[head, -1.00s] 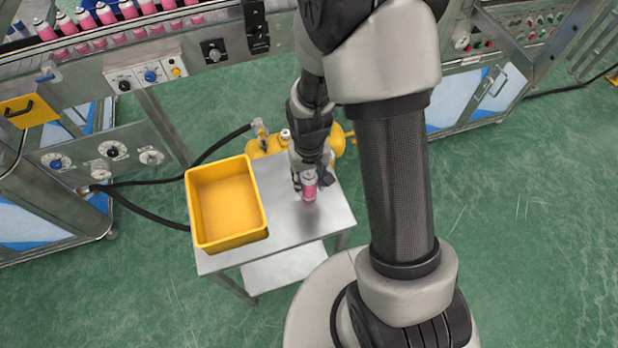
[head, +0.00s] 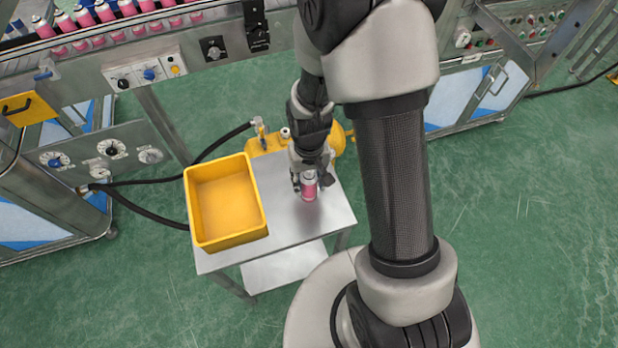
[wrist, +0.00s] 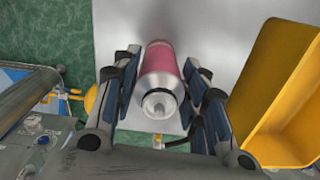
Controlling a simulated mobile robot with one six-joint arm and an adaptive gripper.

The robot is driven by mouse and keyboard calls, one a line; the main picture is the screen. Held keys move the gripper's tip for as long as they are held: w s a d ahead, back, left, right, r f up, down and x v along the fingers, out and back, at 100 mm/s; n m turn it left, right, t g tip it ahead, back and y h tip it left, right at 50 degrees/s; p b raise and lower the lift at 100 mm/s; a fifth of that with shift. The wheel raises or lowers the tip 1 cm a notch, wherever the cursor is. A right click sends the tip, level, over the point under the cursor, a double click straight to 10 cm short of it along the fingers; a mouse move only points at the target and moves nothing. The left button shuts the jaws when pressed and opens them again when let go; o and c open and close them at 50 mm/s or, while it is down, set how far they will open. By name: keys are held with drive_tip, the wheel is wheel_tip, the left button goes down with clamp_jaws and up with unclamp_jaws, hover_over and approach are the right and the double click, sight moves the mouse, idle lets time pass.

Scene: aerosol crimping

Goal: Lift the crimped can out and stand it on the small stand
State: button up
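The pink can (head: 309,188) with a pale top stands upright on the small steel stand (head: 290,237), near its right back part. In the wrist view the can (wrist: 160,75) sits between the two fingers, its top with the valve towards the camera. My gripper (wrist: 163,85) is around the can from above. Its fingers are apart, with narrow gaps to the can's sides, so it looks open. In the head view my gripper (head: 311,184) is partly hidden by my wrist.
An empty yellow bin (head: 187,205) stands on the left of the stand, also close at the right in the wrist view (wrist: 290,90). A yellow tank (head: 340,138) lies behind the stand. A black hose (head: 150,184) runs to the left. Several pink cans line the machine behind.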

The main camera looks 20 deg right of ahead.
drive_tip(key=o, duration=0.4)
drive_tip(key=shift+c, duration=0.2)
drive_tip(key=shift+r, duration=0.15)
wheel_tip(320, 180, up, 12)
drive_tip(key=shift+f, duration=0.1)
idle(0.5)
drive_tip(key=shift+r, duration=0.3)
drive_tip(key=s+r+t, duration=0.4)
drive_tip(key=s+r, duration=1.1)
drive_tip(key=r, duration=0.1)
drive_tip(key=shift+r+n+t, duration=0.25)
drive_tip(key=shift+n+t, duration=0.05)
drive_tip(key=shift+n, duration=0.1)
